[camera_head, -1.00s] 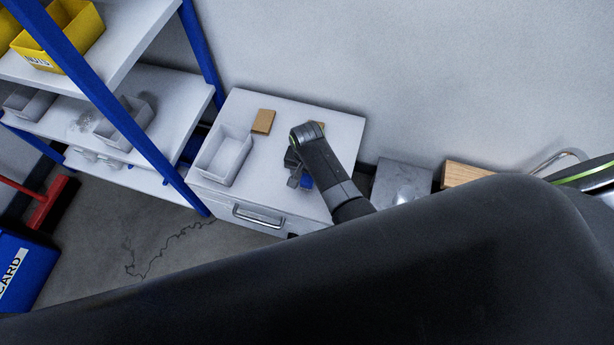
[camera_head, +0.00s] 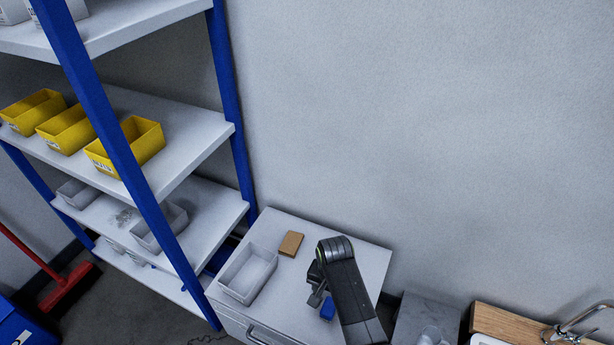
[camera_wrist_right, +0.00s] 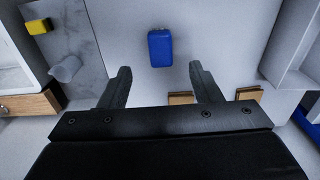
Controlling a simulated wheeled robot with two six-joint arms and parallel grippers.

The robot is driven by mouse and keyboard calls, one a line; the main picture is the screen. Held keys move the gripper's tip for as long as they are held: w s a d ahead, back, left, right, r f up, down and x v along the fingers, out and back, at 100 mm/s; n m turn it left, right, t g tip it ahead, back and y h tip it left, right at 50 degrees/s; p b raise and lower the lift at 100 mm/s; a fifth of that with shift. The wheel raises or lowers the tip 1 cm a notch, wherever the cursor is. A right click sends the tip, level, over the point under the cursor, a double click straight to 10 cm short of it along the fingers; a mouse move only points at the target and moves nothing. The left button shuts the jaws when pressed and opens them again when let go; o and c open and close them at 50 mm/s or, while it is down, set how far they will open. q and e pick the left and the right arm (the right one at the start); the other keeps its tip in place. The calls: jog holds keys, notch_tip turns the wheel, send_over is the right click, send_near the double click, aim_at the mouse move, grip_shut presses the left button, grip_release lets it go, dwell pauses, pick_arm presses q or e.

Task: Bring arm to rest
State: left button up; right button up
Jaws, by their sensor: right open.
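My right gripper (camera_head: 318,292) is over the white cabinet top (camera_head: 290,232) in the head view, seen beside its dark arm. In the right wrist view its two fingers (camera_wrist_right: 156,85) are spread apart with nothing between them. A small blue block (camera_wrist_right: 160,48) lies on the white top ahead of the fingertips, apart from them. The blue block also shows in the head view (camera_head: 327,308), close beside my right arm. My left gripper is in neither view now.
A white open tray (camera_head: 226,290) and a brown block (camera_head: 291,243) are on the cabinet top. A blue-framed shelf (camera_head: 232,130) with yellow bins (camera_head: 143,146) stands at left. A wooden counter with a tap (camera_head: 500,322) is at lower right. The wall behind is bare.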

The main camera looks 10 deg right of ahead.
jog(key=s+d+r+n+t+h, duration=0.1)
jog(key=s+d+r+n, duration=0.1)
jog(key=s+d+r, duration=0.35)
jog(key=s+d+r+n+t, duration=0.25)
jog(key=s+d, duration=0.35)
jog(key=s, duration=0.3)
jog(key=s+d+r+n+h, duration=0.1)
jog(key=s+d+r+n, duration=0.1)
jog(key=s+d+r, duration=0.35)
notch_tip(320, 180, down, 21)
jog(key=s+d+g+p, duration=0.1)
jog(key=s+d+p, duration=0.1)
jog(key=p, duration=0.1)
pick_arm(q)
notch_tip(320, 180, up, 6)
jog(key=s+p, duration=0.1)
jog(key=p, duration=0.2)
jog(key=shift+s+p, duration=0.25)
jog(key=shift+p, duration=0.05)
pick_arm(e)
jog(key=s+a+f+g+y, duration=0.1)
jog(key=s+f, duration=1.3)
jog(key=s, duration=0.1)
jog(key=shift+s, duration=0.25)
